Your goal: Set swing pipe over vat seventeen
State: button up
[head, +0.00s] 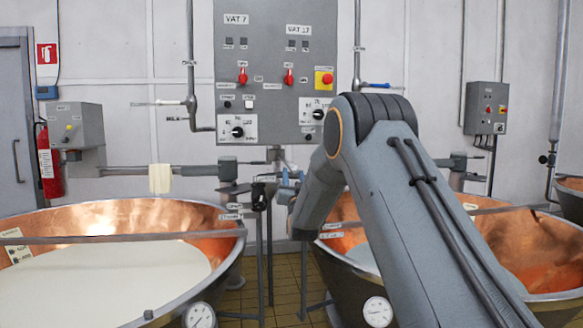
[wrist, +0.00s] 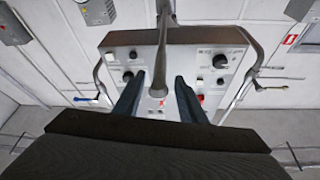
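The control panel (head: 275,75) carries labels VAT 7 on the left and VAT 17 on the right. A copper vat (head: 225,262) with pale liquid is at left; another copper vat (head: 535,292) is at right, partly behind my arm. I cannot read the vats' own labels. In the wrist view a grey pipe (wrist: 163,45) with a rounded end, probably the swing pipe, appears between my gripper's fingers (wrist: 157,88). The fingers are apart, with gaps on both sides of the pipe. Contact and depth are unclear. In the head view my forearm hides much of the area below the panel.
A fire extinguisher (head: 47,165) hangs by the door. A smaller control box (head: 486,108) is at right. Tiled floor shows between the vats.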

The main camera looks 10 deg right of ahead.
jog(key=p+x, duration=0.1)
jog(key=x, duration=0.5)
jog(key=shift+w+p, duration=0.25)
jog(key=shift+p, duration=0.1)
jog(key=shift+a, duration=0.1)
grip_shut()
